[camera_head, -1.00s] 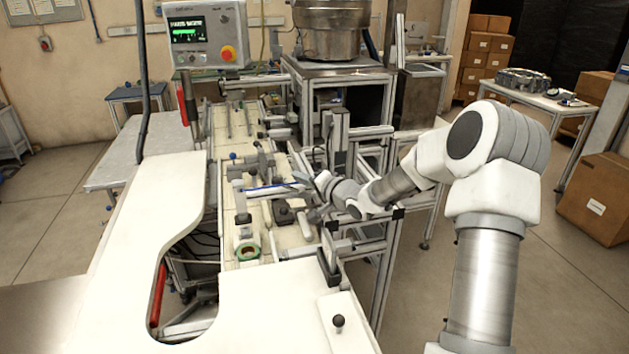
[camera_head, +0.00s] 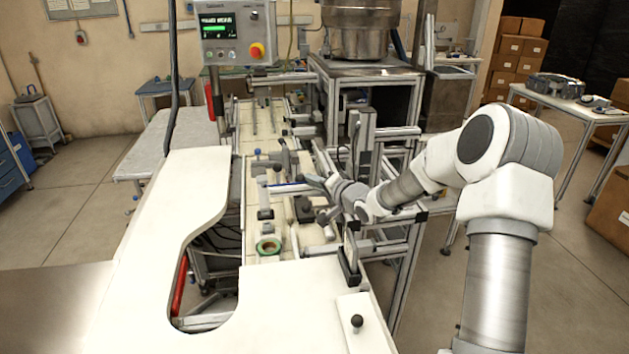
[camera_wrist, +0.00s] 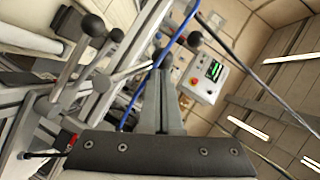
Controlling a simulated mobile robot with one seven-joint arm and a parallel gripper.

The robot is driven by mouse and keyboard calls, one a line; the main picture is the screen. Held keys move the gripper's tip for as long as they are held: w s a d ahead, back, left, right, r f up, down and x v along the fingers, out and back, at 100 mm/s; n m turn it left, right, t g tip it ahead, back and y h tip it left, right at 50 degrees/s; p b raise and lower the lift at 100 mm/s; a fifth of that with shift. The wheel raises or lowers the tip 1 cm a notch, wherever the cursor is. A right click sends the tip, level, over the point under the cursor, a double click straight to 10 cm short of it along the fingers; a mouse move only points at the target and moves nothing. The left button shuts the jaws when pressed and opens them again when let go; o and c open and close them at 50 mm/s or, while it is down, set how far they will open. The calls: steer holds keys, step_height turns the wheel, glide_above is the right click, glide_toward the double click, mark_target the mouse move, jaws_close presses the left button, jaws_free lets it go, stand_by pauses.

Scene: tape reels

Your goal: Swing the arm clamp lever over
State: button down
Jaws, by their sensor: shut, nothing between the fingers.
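My gripper (camera_head: 316,184) reaches in from the right over the near part of the workbench line. Its fingers (camera_wrist: 163,100) are together and empty in the wrist view. I cannot tell which is the arm clamp lever, or whether the fingers touch any lever. A blue line (camera_head: 286,187) runs beside the fingertips.
A green-rimmed tape reel (camera_head: 268,246) lies on the line nearer me. A post with a dark block (camera_head: 362,150) stands close behind my gripper. The control box (camera_head: 233,35) and metal bowl (camera_head: 357,28) are farther back. The white worktop (camera_head: 150,260) is mostly clear.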

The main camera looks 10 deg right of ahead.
steer(key=shift+a+f, duration=0.1)
steer(key=shift+a, duration=0.05)
steer(key=f+n+h+b, duration=0.1)
steer(key=b, duration=0.1)
steer(key=a+n+b, duration=0.1)
steer(key=a+f+n+g+h+b, duration=0.1)
steer(key=b, duration=0.1)
steer(key=shift+a+f+n+h+b, duration=0.15)
steer(key=shift+f+n+h+b, duration=0.15)
steer(key=shift+f+n+b, duration=0.1)
steer(key=shift+a+f, duration=0.15)
stand_by(0.6)
